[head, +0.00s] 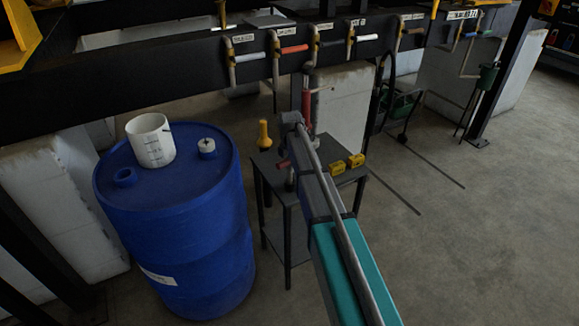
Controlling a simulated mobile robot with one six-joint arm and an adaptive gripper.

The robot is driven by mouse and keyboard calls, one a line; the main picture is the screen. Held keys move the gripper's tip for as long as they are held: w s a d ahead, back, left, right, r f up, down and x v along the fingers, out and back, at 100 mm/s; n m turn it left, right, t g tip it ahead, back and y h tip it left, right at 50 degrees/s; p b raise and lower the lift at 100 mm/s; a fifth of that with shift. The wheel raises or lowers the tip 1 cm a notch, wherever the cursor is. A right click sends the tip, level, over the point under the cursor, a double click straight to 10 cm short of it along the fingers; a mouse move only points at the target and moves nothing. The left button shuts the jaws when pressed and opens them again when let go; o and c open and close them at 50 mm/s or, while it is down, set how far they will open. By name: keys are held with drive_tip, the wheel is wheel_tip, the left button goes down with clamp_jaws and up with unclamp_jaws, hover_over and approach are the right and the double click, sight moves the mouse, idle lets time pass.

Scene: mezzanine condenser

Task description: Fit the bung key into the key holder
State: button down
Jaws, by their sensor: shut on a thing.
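My arm reaches up from the bottom of the head view and hides what lies behind it. My gripper does not show clearly in this view. A small red bar (283,164) shows just left of the arm, above the dark side table. A short grey upright piece stands close beneath it. I cannot tell whether these are the bung key, the key holder or parts of them. I cannot make out a contact between key and holder.
A blue drum (180,225) stands left, with a white marked jug (150,140) and a grey cap (207,147) on top. The dark table (338,178) bears yellow blocks (356,160) and a yellow-knobbed piece (264,134). Pipes with coloured handles hang behind.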

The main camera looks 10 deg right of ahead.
drive_tip(key=shift+f+b, duration=0.85)
drive_tip(key=shift+f, duration=0.2)
drive_tip(key=c, duration=0.5)
unclamp_jaws()
drive_tip(key=shift+r, duration=0.15)
